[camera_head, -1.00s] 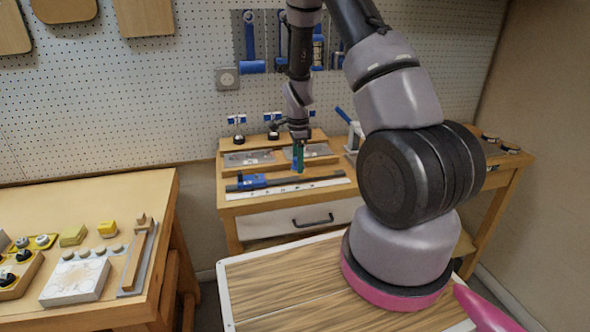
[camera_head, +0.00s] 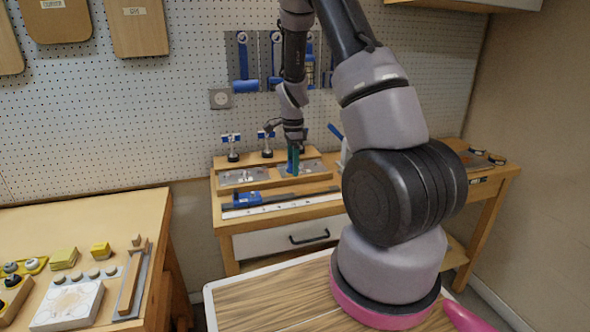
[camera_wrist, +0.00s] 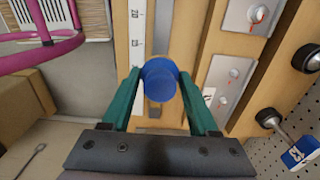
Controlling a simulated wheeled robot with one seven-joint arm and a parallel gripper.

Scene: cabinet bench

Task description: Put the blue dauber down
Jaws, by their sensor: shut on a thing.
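My gripper (camera_head: 293,160) has teal fingers and hangs over the bench (camera_head: 228,214) against the back wall. It is shut on the blue dauber (camera_wrist: 160,80), whose round blue end shows between the fingers in the wrist view. In the head view the dauber shows only as a small blue patch beside the fingers. The wrist view shows it above a white scale strip (camera_wrist: 138,35) and the wooden edge of the bench. The dauber's lower part is hidden, and I cannot tell whether it touches anything.
Metal plates (camera_head: 243,177) lie in a wooden tray on the bench. Several black knobbed pieces with blue tags (camera_head: 233,150) stand behind it. A blue-and-dark tool (camera_head: 245,200) lies along the front. A left table (camera_head: 110,210) holds yellow blocks and a white block.

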